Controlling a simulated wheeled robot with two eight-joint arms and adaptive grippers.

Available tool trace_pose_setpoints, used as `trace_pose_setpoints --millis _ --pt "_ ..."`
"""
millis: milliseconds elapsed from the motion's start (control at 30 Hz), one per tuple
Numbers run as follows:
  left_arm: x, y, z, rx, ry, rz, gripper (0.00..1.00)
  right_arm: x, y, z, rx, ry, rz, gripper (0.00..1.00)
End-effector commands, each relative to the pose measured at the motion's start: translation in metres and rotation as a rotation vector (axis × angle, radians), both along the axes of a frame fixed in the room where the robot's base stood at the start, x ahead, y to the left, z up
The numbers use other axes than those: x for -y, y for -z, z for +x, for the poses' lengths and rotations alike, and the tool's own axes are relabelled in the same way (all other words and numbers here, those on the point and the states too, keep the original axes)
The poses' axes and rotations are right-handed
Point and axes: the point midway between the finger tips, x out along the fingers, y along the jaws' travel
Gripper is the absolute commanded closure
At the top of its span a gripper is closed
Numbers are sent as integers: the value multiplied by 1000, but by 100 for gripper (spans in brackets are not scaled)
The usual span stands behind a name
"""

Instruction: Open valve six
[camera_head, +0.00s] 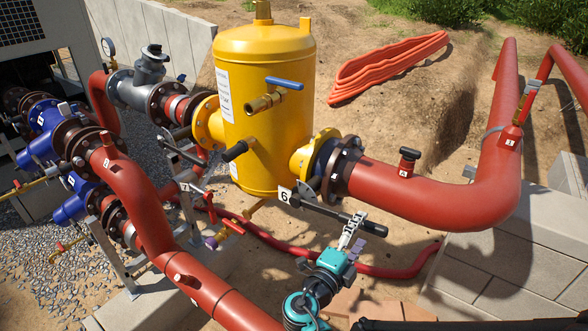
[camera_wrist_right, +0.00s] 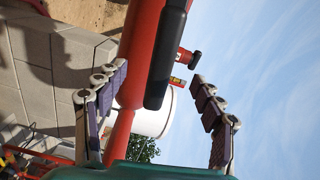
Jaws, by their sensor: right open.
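Valve six is marked by a white tag with a black 6 (camera_head: 284,195), below the flange at the right of the yellow tank. Its long black lever handle (camera_head: 325,209) reaches right and slightly down from the tag, below the red pipe. My right gripper (camera_head: 351,229) is open at the outer part of this handle, and the handle's end shows past the fingers. In the right wrist view the black handle (camera_wrist_right: 167,55) lies between the two spread fingers of the gripper (camera_wrist_right: 157,76), with gaps visible on both sides. My left gripper is not in view.
The yellow tank (camera_head: 262,110) stands behind the handle, with a blue-handled tap (camera_head: 284,83) on it. A thick red pipe (camera_head: 430,195) runs to the right above my gripper. A block wall (camera_head: 510,260) stands at the lower right. A red hose (camera_head: 385,270) passes below.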

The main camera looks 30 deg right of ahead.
Motion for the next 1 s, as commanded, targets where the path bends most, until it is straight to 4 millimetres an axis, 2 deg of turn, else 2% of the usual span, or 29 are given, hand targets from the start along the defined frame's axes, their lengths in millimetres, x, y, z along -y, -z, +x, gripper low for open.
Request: trace_pose_setpoints --millis 400,867,1000 --pt "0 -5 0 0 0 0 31 -46 0 -18 0 -5 0 32" --pt "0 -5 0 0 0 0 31 -52 0 -22 0 0 0 32" --pt "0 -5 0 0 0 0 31 -59 0 -24 0 -4 0 32"
